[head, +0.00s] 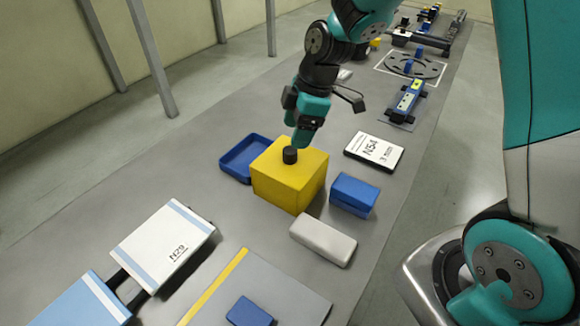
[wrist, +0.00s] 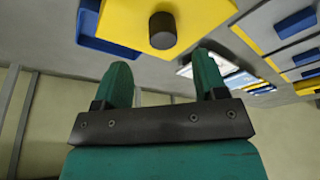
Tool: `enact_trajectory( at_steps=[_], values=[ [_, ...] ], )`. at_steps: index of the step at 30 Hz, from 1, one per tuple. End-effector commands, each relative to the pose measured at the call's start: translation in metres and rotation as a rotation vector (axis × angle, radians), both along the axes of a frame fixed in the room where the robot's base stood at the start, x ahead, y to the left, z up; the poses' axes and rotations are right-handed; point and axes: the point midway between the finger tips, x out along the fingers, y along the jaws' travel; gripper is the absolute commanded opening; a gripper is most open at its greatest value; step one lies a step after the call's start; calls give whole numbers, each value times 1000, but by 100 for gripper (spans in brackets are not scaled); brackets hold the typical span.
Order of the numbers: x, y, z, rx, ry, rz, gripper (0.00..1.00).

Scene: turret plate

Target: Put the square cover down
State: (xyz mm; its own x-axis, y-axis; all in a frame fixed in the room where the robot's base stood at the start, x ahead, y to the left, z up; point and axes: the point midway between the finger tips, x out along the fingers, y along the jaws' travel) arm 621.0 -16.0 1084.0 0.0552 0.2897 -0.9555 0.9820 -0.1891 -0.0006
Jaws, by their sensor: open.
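The square cover looks to be the yellow box-shaped piece (head: 290,183) with a dark round knob (head: 290,155) on top. It appears to rest upright on the grey table, and anything under it is hidden. In the wrist view the yellow cover (wrist: 205,14) and its knob (wrist: 162,31) lie just beyond my fingertips. My gripper (head: 302,138) is open and empty, close above the knob. In the wrist view my gripper (wrist: 163,64) has its two green fingers spread apart, with the knob in line with the gap.
A blue tray (head: 233,172) sits close behind the cover on the left. A blue box (head: 353,195), a pale block (head: 323,241) and a N54 card case (head: 374,151) lie to the right. A white N29 box (head: 162,243) stands front left. Bare table lies left of the cover.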

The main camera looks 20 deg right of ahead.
Motion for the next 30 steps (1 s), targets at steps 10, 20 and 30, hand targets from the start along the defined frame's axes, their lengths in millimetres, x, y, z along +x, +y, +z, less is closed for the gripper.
enact_trajectory(
  at_steps=[10,20,30],
  values=[
    [-4,7,-38,0,5,1,65],
    [-2,11,-54,1,-2,-1,65],
    [-2,11,-54,1,-1,0,1]
  ],
)
